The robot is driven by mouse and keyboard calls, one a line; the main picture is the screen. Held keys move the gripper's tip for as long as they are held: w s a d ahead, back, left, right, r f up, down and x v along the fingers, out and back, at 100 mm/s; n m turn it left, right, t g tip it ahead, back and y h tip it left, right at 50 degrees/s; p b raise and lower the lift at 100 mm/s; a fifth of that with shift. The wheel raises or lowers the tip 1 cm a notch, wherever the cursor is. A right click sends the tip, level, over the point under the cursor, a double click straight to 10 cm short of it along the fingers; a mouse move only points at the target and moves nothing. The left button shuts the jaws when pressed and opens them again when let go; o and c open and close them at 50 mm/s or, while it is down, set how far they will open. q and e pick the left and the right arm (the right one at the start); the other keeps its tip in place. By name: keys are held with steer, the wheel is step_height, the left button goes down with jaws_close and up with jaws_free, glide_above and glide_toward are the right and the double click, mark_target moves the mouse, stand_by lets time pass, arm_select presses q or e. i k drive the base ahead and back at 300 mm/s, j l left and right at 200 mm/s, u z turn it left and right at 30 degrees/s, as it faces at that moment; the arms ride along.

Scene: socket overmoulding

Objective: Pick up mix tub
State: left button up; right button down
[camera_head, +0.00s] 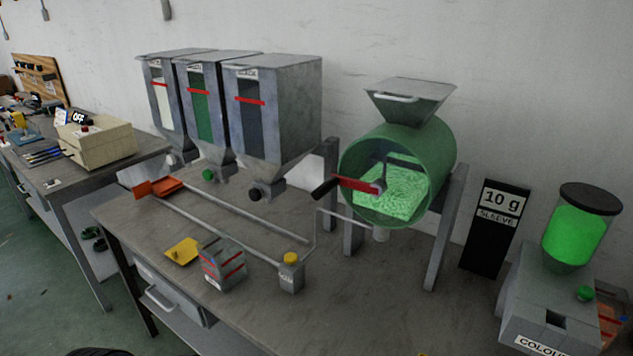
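A small grey box-shaped tub (222,264) with red lines on its sides stands upright on the front part of the grey workbench (350,290). It looks like the mix tub, but I can read no label on it. A yellow flat piece (183,251) lies just left of it, and a small grey block with a yellow top (290,272) stands to its right. Neither of my grippers is in view, and nothing is seen holding the tub.
Three grey hoppers (285,95) stand at the back. A green drum (400,175) with a red crank (355,185) is on a stand. A colour dispenser (550,290) and a black "10 g sleeve" sign (495,228) stand right.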

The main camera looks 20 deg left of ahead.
mark_target(223, 258)
steer(key=u, duration=1.2)
steer(key=i+j+z, duration=0.25)
steer(key=i+j, duration=0.15)
steer(key=j, duration=0.2)
steer(key=i+j+z, duration=0.1)
steer(key=j, duration=0.25)
steer(key=i+j+z, duration=0.1)
steer(key=i+j, duration=0.15)
steer(key=i+j+z, duration=0.1)
steer(key=j, duration=0.35)
steer(key=i+j+z, duration=0.15)
steer(key=j, duration=0.25)
steer(key=i+j+z, duration=0.1)
steer(key=j, duration=0.3)
steer(key=i, duration=0.1)
